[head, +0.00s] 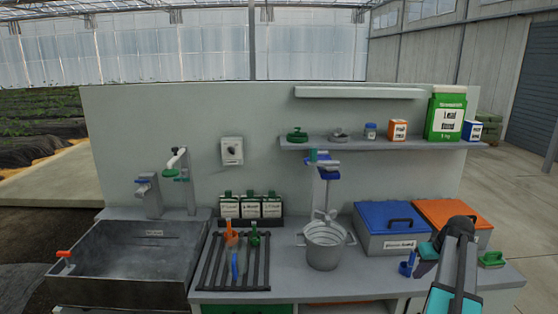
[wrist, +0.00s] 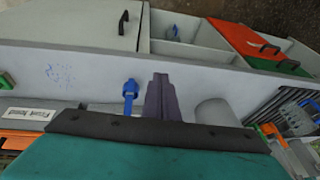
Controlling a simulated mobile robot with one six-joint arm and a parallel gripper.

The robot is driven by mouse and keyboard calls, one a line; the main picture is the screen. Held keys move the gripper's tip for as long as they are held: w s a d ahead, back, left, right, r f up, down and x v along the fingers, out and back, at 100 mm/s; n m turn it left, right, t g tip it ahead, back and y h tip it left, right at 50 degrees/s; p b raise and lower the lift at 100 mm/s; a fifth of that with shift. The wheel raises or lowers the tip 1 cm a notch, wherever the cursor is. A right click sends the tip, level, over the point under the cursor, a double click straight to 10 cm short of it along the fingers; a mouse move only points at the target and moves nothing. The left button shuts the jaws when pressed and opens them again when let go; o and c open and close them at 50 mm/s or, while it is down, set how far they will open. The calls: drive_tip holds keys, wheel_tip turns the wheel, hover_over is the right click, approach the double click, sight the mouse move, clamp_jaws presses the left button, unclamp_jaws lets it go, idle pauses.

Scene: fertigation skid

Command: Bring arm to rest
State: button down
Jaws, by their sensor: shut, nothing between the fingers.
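My arm (head: 456,265) rises from the lower right in the head view, folded with a dark joint at its top, in front of the bins at the counter's right end. In the wrist view, my gripper (wrist: 163,92) shows as dark purple-grey fingers, shut together with nothing between them, beyond the teal wrist housing. A blue fitting (wrist: 130,95) stands just left of the fingers, apart from them in the picture. The fingertips cannot be made out clearly in the head view.
Blue-lidded (head: 390,216) and orange-lidded (head: 455,212) bins stand close to my arm. A metal bucket (head: 324,245), a rack (head: 233,272) and a sink (head: 125,255) lie left. A shelf (head: 385,144) runs above. A green-handled item (head: 491,259) is right of my arm.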

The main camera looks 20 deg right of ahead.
drive_tip(key=a+f+n+g+y+b, duration=0.15)
drive_tip(key=a+f+g, duration=0.35)
drive_tip(key=a+f, duration=2.6)
drive_tip(key=s+a+f+g, duration=0.1)
drive_tip(key=s+a+f, duration=0.3)
drive_tip(key=s+a, duration=0.3)
drive_tip(key=s+a+f+n+g+h+b, duration=0.1)
drive_tip(key=s+a+f+g, duration=0.1)
drive_tip(key=s+a+f, duration=0.3)
drive_tip(key=s+a+f+g, duration=0.2)
drive_tip(key=s+a+f, duration=0.3)
drive_tip(key=s+a, duration=0.6)
drive_tip(key=shift+s+f+n+h+b, duration=0.15)
drive_tip(key=shift+s+n+h+b, duration=0.2)
drive_tip(key=shift+s, duration=0.3)
